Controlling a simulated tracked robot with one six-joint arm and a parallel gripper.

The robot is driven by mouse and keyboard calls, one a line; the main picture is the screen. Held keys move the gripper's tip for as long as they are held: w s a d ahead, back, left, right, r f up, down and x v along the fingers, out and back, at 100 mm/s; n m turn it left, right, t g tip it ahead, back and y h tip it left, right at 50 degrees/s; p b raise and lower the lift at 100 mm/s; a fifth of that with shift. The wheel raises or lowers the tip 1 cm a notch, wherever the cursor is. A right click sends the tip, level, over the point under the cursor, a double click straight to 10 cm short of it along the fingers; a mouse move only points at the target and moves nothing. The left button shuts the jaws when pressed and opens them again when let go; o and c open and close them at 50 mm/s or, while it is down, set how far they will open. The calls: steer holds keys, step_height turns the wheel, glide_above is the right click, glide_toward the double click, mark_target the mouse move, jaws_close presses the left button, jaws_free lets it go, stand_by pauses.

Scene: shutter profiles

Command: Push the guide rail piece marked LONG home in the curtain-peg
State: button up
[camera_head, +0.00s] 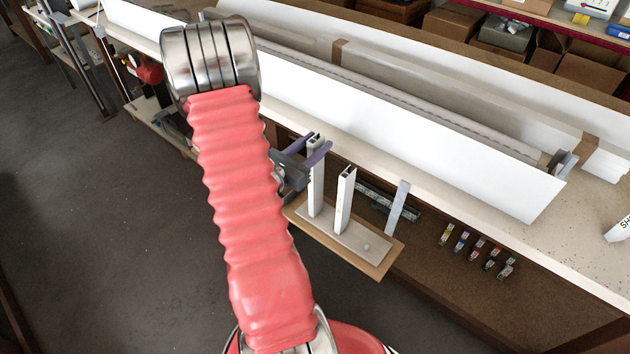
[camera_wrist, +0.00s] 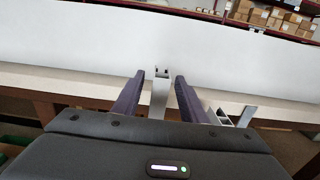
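My gripper (camera_head: 308,152) has purple fingers and is open around the top of a pale upright hollow rail piece (camera_head: 316,185). In the wrist view the same rail piece (camera_wrist: 160,92) stands between the fingers, with a gap on each side. The rail piece stands upright on a grey plate (camera_head: 375,252). A second hollow rail (camera_head: 345,203) stands to its right, and a flat strip (camera_head: 397,210) stands further right. No LONG marking is readable on any of them. I cannot tell which part is the curtain-peg; the rails' feet are small in view.
The plate lies on a brown board (camera_head: 383,268) beside the long bench (camera_head: 460,190). Long white profiles (camera_head: 400,140) lie along the bench behind. A white sign starting "SH" (camera_head: 621,230) is at the right edge. Several small coloured items (camera_head: 478,247) sit below the bench.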

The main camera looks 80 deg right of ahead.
steer(key=shift+c, duration=0.3)
jaws_close()
stand_by(0.3)
